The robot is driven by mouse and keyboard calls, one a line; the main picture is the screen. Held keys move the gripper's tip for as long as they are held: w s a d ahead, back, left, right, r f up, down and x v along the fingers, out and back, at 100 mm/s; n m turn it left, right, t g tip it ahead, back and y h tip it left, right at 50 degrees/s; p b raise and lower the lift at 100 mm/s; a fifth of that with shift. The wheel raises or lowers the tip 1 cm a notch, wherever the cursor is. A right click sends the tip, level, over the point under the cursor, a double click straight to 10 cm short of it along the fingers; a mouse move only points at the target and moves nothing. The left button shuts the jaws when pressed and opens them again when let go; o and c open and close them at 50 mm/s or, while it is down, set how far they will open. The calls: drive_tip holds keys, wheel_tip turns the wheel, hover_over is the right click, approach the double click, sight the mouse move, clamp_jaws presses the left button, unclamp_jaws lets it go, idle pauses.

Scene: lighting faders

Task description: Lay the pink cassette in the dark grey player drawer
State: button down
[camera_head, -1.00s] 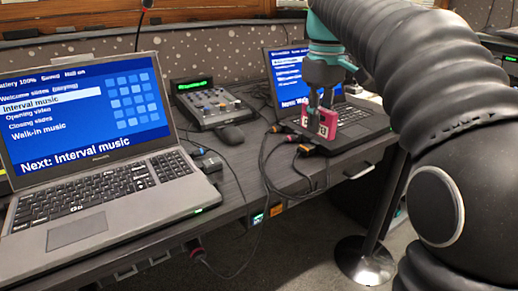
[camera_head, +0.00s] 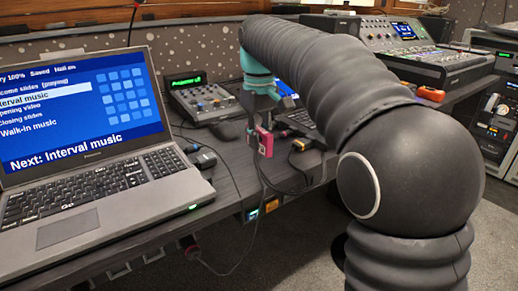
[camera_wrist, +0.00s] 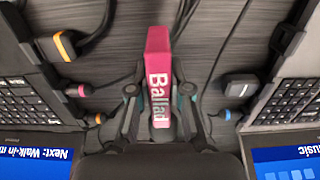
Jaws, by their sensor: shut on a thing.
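The pink cassette (camera_head: 265,141) hangs from my gripper (camera_head: 256,118) above the dark desk, between the two laptops. In the wrist view the pink cassette (camera_wrist: 158,50) shows its narrow edge, with "Ballad" in white letters. My gripper (camera_wrist: 160,102) is shut on it, one finger on each side. In the head view the cassette is upright and seen nearly edge-on. I cannot make out the dark grey player drawer for certain; rack units (camera_head: 488,135) with dark fronts stand at the far right edge.
An open laptop (camera_head: 85,140) stands at left; a second laptop (camera_head: 308,122) is partly hidden behind my arm. Cables (camera_head: 290,170) lie loose below the cassette. A large console (camera_head: 410,50) stands at back right.

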sight(259, 129)
drive_tip(key=shift+f, duration=1.4)
drive_tip(key=c, duration=1.1)
unclamp_jaws()
drive_tip(key=shift+f, duration=0.1)
wheel_tip(259, 129, up, 12)
drive_tip(key=p, duration=0.2)
drive_tip(key=shift+p, duration=0.4)
drive_tip(key=shift+s+d, duration=0.1)
